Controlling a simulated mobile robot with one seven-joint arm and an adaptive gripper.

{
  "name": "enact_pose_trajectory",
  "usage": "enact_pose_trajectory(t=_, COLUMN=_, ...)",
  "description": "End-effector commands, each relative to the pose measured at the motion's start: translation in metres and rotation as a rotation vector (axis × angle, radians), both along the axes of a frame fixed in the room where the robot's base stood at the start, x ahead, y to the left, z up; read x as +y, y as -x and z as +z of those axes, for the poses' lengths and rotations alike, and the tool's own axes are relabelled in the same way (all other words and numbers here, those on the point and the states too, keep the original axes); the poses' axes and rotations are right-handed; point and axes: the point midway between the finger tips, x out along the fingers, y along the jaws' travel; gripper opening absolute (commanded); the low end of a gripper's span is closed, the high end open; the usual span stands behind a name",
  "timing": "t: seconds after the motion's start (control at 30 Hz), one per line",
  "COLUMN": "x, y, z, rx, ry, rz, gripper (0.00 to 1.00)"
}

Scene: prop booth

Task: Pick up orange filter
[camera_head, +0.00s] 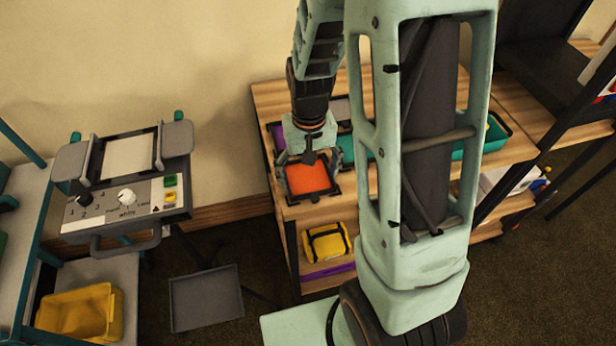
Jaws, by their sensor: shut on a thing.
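The orange filter (308,179) is a flat orange square in a dark frame, near the front left corner of the wooden table (292,212). My gripper (308,160) is right over it, pointing down, and is shut on the filter. The fingertips are small and dark here, so the exact contact on the frame is hard to see. I cannot tell whether the filter rests on the table or is slightly above it.
A control box with knobs (125,196) stands at the left. A yellow bin (80,313) and a grey tray (206,298) are low at the left. A yellow case (327,242) sits on the shelf below. A teal tray (497,136) is behind my arm.

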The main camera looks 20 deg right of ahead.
Motion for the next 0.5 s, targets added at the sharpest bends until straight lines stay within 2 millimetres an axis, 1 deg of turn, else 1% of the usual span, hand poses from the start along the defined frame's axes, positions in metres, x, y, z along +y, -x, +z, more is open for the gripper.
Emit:
enact_pose_trajectory(t=0.27, x=0.0, y=0.0, z=0.002, rx=-0.001, ry=0.0, rz=0.0, gripper=0.47)
enact_pose_trajectory(t=0.37, x=0.0, y=0.0, z=0.006, rx=-0.001, ry=0.0, rz=0.0, gripper=0.47)
enact_pose_trajectory(t=0.5, x=0.0, y=0.0, z=0.017, rx=-0.001, ry=0.0, rz=0.0, gripper=0.47)
